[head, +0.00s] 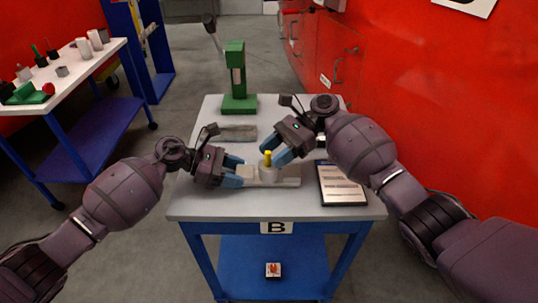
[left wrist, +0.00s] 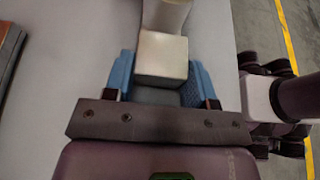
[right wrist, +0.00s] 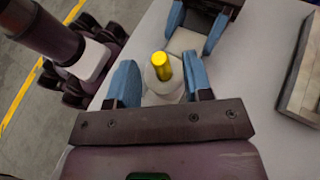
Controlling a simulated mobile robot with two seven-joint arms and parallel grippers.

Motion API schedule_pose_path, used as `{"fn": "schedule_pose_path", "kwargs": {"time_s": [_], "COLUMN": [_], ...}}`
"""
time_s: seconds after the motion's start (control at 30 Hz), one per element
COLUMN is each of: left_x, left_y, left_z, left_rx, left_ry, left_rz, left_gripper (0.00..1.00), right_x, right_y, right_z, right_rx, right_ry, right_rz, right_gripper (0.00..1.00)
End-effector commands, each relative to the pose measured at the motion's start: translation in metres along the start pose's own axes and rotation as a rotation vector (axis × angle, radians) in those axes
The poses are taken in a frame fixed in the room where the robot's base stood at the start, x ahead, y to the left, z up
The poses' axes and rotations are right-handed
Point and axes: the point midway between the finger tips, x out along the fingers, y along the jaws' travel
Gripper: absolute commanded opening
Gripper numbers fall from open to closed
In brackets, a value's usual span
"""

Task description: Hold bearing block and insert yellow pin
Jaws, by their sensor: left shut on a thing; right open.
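The pale bearing block (head: 285,182) lies on the near part of the table top, with a round boss at its middle. The yellow pin (head: 267,158) stands upright at the top of the boss; how deep it sits is hidden. My left gripper (head: 238,172) is shut on the block's left end, which shows between its blue fingers in the left wrist view (left wrist: 162,58). My right gripper (head: 275,153) is open just above the boss. In the right wrist view the pin (right wrist: 162,67) and boss (right wrist: 163,88) lie between its fingers, with gaps on both sides.
A clipboard with a sheet (head: 341,185) lies right of the block. A grey slab (head: 238,133) and a green press (head: 238,103) stand behind. A red cabinet wall (head: 440,100) closes off the right side. A white-topped bench with parts (head: 90,72) is at left.

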Motion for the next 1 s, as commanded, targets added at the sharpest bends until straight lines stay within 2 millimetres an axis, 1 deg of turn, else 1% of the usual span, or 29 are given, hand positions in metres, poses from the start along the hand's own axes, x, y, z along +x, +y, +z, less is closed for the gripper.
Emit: {"fn": "schedule_pose_path", "kwargs": {"time_s": [0.03,0.3,0.5,0.7,1.0], "left_x": [0.0,0.0,0.0,0.0,0.001], "left_y": [0.0,0.0,0.0,0.0,-0.001], "left_z": [0.001,0.001,0.001,0.001,0.001], "left_rx": [0.001,0.001,0.001,0.001,0.002], "left_ry": [-0.001,-0.001,-0.001,-0.001,-0.001], "left_rz": [0.001,0.0,0.0,-0.001,-0.001], "left_gripper": [0.1,0.1,0.1,0.1,0.1], "right_x": [-0.01,-0.063,-0.091,-0.104,-0.105], "right_y": [0.0,-0.001,-0.001,-0.001,-0.001], "right_z": [0.001,0.003,0.003,0.004,0.004], "right_rx": [-0.001,-0.003,-0.004,-0.005,-0.006], "right_ry": [0.001,0.0,0.0,-0.002,-0.002], "right_rz": [-0.003,-0.004,-0.003,-0.002,-0.002], "right_gripper": [0.46,0.46,0.46,0.46,0.46]}}
